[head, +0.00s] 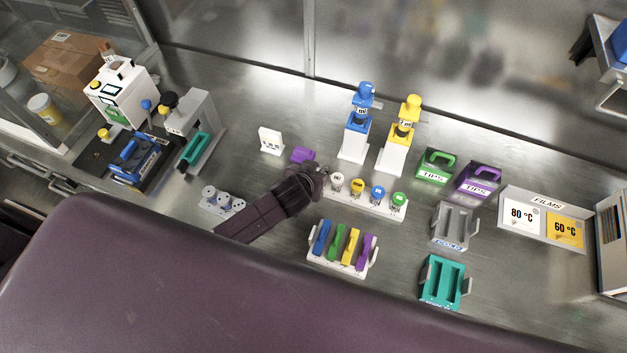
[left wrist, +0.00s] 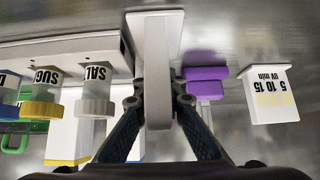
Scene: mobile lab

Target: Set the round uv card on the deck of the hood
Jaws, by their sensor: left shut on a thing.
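My left gripper (head: 318,172) is low over the steel work surface, between a purple block and a rack of bottles. In the left wrist view its fingers (left wrist: 158,105) are shut on a pale grey, slab-like thing (left wrist: 158,75), seen edge-on. I cannot tell from this angle whether it is the round uv card. A white plate (left wrist: 174,32) shows behind its upper end. A white card (head: 270,141) stands to the gripper's left; in the left wrist view it reads "5 10 15 UV min" (left wrist: 270,95). My right gripper is not in view.
The purple block (head: 302,155) is close beside the gripper. The bottle rack (head: 370,205) is just right, with blue (head: 357,125) and yellow (head: 402,135) pump units behind. A rack of coloured pieces (head: 341,250) stands in front. Bare steel shows left of the white card.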

